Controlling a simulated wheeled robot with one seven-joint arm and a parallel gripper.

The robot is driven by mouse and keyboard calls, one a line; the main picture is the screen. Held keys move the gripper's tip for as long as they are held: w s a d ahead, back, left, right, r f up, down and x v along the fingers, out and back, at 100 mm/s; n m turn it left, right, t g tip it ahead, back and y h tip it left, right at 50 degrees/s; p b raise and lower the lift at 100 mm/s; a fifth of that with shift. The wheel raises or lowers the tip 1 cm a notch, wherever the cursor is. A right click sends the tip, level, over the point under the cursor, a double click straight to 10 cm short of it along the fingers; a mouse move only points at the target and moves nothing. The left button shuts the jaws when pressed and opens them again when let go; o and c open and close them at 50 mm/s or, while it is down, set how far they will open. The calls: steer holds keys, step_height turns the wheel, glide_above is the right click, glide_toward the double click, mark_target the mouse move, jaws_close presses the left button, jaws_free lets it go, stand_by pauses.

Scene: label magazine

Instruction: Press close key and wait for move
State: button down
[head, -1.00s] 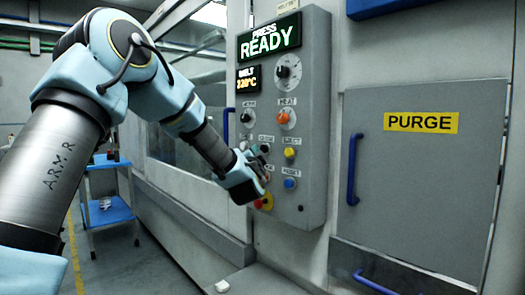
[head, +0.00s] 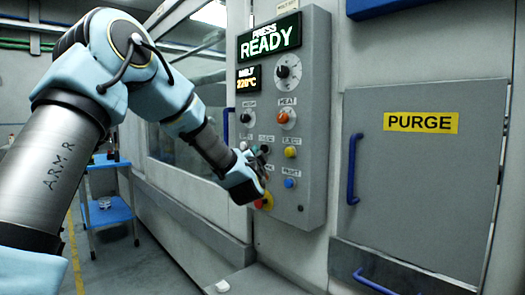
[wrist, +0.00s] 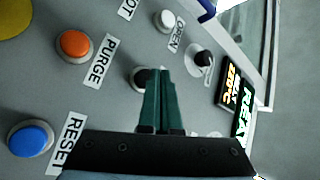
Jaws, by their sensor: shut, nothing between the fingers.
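The control panel (head: 313,120) is a grey box on the machine's front. My gripper (head: 265,163) is at the lower left part of the panel. In the wrist view its dark green fingers (wrist: 154,78) are shut and empty, tips toward a dark round key (wrist: 139,74). The fingers cover much of that key and its label, so I cannot read it there. A label in the head view that looks like CLOSE (head: 266,138) sits just above the fingers. I cannot tell whether the tips touch the key.
Nearby are a white OPEN button (wrist: 165,20), an orange PURGE button (wrist: 74,44), a blue RESET button (wrist: 30,138), a yellow button (head: 290,152) and a black knob (wrist: 203,58). A red stop button (head: 264,201) is below my gripper. A blue cart (head: 108,213) stands at left.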

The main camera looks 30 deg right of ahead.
stand_by(0.3)
steer(key=shift+w+d, duration=0.1)
steer(key=shift+d, duration=0.3)
